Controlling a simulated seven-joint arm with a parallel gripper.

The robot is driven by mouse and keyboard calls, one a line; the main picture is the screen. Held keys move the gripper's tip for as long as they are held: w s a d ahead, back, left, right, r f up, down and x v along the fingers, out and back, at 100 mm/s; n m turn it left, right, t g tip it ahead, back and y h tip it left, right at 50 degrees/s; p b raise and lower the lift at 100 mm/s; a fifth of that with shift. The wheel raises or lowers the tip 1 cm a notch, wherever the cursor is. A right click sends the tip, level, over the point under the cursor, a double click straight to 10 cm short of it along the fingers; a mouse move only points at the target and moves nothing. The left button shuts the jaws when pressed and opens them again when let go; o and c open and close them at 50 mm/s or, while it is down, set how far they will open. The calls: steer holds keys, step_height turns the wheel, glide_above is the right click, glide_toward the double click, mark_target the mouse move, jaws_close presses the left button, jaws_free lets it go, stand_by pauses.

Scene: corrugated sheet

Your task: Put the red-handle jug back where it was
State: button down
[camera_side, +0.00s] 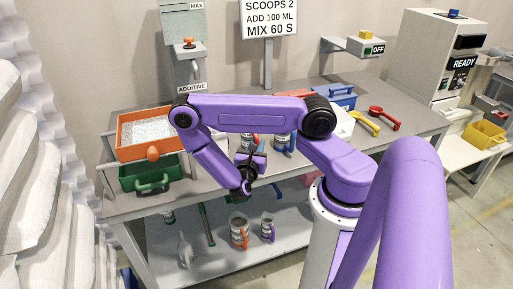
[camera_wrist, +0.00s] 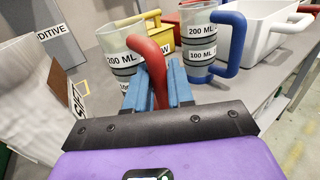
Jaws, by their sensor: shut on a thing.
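The red-handle jug (camera_wrist: 118,62) is clear with a black band marked 200 ML. It is upright in the wrist view, just beyond my gripper (camera_wrist: 158,88). My gripper's blue fingers are shut on its red handle (camera_wrist: 148,58). In the side view, my gripper (camera_side: 252,158) is at the front of the bench, and the jug is mostly hidden behind the arm. Whether the jug's base touches the bench cannot be told.
A blue-handle jug (camera_wrist: 203,42) stands close on the right. A yellow bin (camera_wrist: 165,37) and a white bin (camera_wrist: 268,30) are behind. An orange tray (camera_side: 145,150) and green bin (camera_side: 150,184) are at the bench's left. Orange-handle (camera_side: 238,232) and purple-handle (camera_side: 267,227) jugs stand on the lower shelf.

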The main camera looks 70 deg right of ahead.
steer(key=shift+f, duration=0.25)
steer(key=c, duration=1)
jaws_free()
steer(key=shift+a+r, duration=0.1)
steer(key=shift+r, duration=0.05)
steer(key=s+a, duration=0.2)
steer(key=a, duration=0.9)
steer(key=s+a+r+m+g+y, duration=0.1)
steer(key=s+a+r+m+y, duration=0.1)
steer(key=s+a+r+y, duration=0.2)
steer(key=s+a+r+m+g+y, duration=0.1)
steer(key=s+a+r+m+y, duration=0.2)
steer(key=r+y, duration=0.5)
steer(key=s+a+r+m+g+y, duration=0.1)
steer(key=s+a+r+m+y, duration=0.1)
steer(key=s+a+r+y, duration=0.3)
steer(key=shift+s+a+r+m+y, duration=0.15)
steer(key=shift+a+r+y, duration=0.1)
steer(key=shift+a+r, duration=0.15)
steer(key=shift+s+a+r+m+y, duration=0.15)
steer(key=shift+a+r+y, duration=0.1)
steer(key=shift+a, duration=0.15)
steer(key=shift+w, duration=0.1)
